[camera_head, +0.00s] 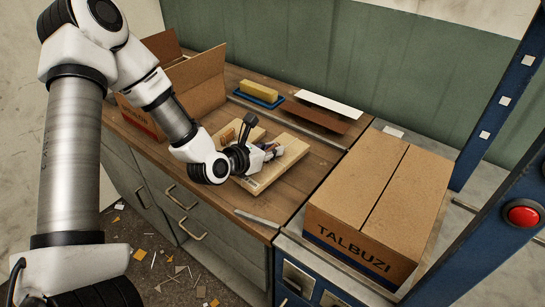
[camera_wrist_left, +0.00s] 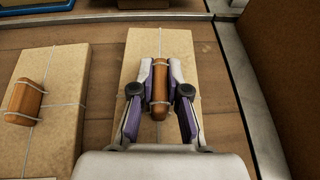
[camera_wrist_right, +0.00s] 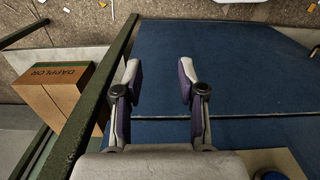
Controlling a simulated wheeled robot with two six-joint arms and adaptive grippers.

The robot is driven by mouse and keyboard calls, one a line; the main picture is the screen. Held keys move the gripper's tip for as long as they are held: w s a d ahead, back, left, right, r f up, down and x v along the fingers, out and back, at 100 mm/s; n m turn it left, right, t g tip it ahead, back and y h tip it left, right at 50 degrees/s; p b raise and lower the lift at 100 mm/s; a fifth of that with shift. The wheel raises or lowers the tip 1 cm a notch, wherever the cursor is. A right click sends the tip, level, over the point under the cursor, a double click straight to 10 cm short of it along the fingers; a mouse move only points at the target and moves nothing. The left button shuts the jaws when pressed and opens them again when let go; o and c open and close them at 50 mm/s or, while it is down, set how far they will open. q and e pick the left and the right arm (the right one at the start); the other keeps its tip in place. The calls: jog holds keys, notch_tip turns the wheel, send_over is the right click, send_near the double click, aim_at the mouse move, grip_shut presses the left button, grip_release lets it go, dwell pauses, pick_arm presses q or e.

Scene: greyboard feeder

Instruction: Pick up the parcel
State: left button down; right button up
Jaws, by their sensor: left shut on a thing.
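A flat tan parcel (camera_wrist_left: 138,59), tied with string, has a brown wooden toggle (camera_wrist_left: 160,108) on top. My left gripper (camera_wrist_left: 160,72) is shut on that toggle, one finger on each side. In the head view the left gripper (camera_head: 271,152) is over the tan parcels on the wooden bench and hides part of them. I cannot tell whether the held parcel is clear of the bench. A second like parcel (camera_wrist_left: 65,75) lies beside it to the left in the left wrist view. My right gripper (camera_wrist_right: 158,75) is open and empty over a dark blue surface.
A large closed carton marked TALBUZI (camera_head: 372,205) stands right of the bench. An open carton (camera_head: 200,85) stands at the left. A yellow block on a blue tray (camera_head: 270,101) is behind. A blue post with a red button (camera_head: 522,215) is far right. Scraps litter the floor.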

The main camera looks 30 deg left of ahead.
aim_at(274, 173)
pick_arm(q)
jog(key=s+d, duration=0.1)
jog(key=s+d+b, duration=0.1)
jog(key=s, duration=0.1)
jog(key=s+d, duration=0.1)
jog(key=shift+s+d+r, duration=0.2)
jog(key=shift+s+r, duration=0.1)
jog(key=shift+s, duration=0.05)
jog(key=s+d+p, duration=0.2)
jog(key=p, duration=0.3)
jog(key=s+d+r+p, duration=0.1)
jog(key=s+d+p, duration=0.1)
jog(key=p, duration=0.3)
jog(key=s+d+p, duration=0.2)
jog(key=s+p, duration=0.2)
jog(key=p, duration=0.1)
jog(key=shift+s+r+p, duration=0.15)
jog(key=shift+s+p, duration=0.1)
jog(key=shift+p, duration=0.1)
jog(key=shift+a, duration=0.1)
